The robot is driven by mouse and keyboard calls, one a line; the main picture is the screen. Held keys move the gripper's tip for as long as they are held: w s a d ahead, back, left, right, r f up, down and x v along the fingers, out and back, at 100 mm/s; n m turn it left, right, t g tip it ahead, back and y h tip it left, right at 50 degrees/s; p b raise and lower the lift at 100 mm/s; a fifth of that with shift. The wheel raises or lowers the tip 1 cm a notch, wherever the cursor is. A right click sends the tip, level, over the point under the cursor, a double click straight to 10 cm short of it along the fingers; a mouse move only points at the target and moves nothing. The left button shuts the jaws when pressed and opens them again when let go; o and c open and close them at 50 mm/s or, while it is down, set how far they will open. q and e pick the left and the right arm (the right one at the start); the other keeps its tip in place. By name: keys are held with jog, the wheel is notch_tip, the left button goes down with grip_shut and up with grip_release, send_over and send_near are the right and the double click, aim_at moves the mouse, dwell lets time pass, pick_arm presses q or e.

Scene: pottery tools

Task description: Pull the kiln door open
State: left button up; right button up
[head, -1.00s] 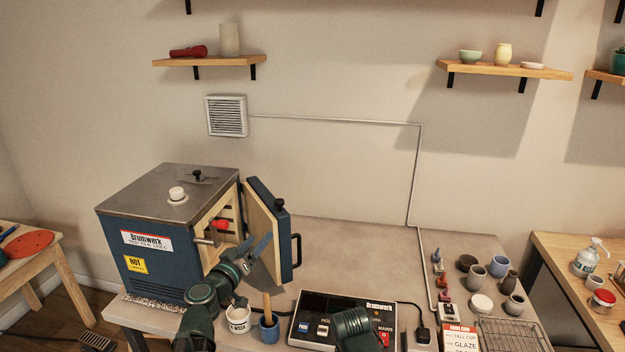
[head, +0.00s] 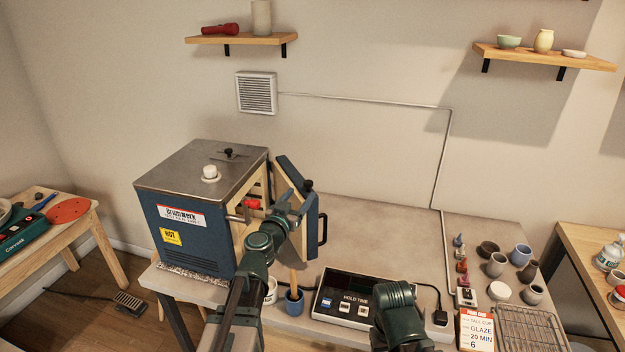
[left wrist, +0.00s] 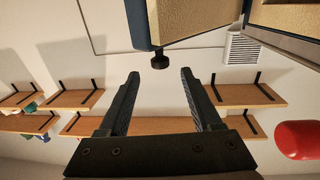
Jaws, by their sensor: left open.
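The blue kiln (head: 185,225) stands on the left of the table with its door partly open, swung out on the right. The door (head: 312,215) has a pale inner lining, a black handle (head: 323,229) on its outer face and a black knob (head: 308,186) near its top. My left gripper (head: 300,206) is in front of the door's inner side. In the left wrist view the open, empty jaws (left wrist: 160,88) point toward the door edge (left wrist: 190,20), with the black knob (left wrist: 159,61) beyond and between the fingertips. My right gripper is not in view, only part of its arm.
A red part (head: 252,204) shows at the kiln opening. A blue cup (head: 293,302) and a control box (head: 345,300) stand at the table's front. Several small pots (head: 497,265) and a wire rack (head: 530,328) are on the right. The table behind the box is clear.

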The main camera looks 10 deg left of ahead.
aim_at(310, 181)
pick_arm(q)
jog(key=w, duration=0.7)
jog(key=w+d, duration=0.1)
jog(key=w, duration=0.2)
jog(key=shift+w+d, duration=0.1)
jog(key=shift+w, duration=0.05)
grip_shut()
dwell(0.9)
